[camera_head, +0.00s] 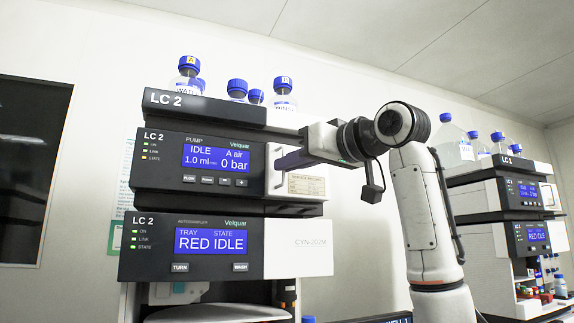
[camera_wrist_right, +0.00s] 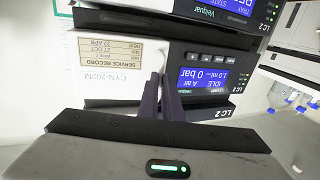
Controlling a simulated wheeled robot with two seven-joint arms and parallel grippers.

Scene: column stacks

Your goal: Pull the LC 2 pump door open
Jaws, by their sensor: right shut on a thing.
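The LC 2 pump module (camera_head: 205,164) is in the middle stack. It has a dark front with a blue display reading IDLE, A air, 0 bar. Its white door (camera_head: 312,186) is on the right half and carries a service record label; the door also shows in the right wrist view (camera_wrist_right: 120,84). My right gripper (camera_head: 279,162) reaches in from the right, at the door's left edge where the handle is. In the right wrist view its dark fingers (camera_wrist_right: 163,90) are together on the pale handle (camera_wrist_right: 155,82). The door looks about flush with the front. My left gripper is not in view.
The autosampler (camera_head: 190,247) sits directly below the pump, reading RED IDLE. Blue-capped bottles (camera_head: 283,95) stand on the top tray (camera_head: 215,108). Another similar stack (camera_head: 500,207) stands at the right. A dark window (camera_head: 25,165) is at the left.

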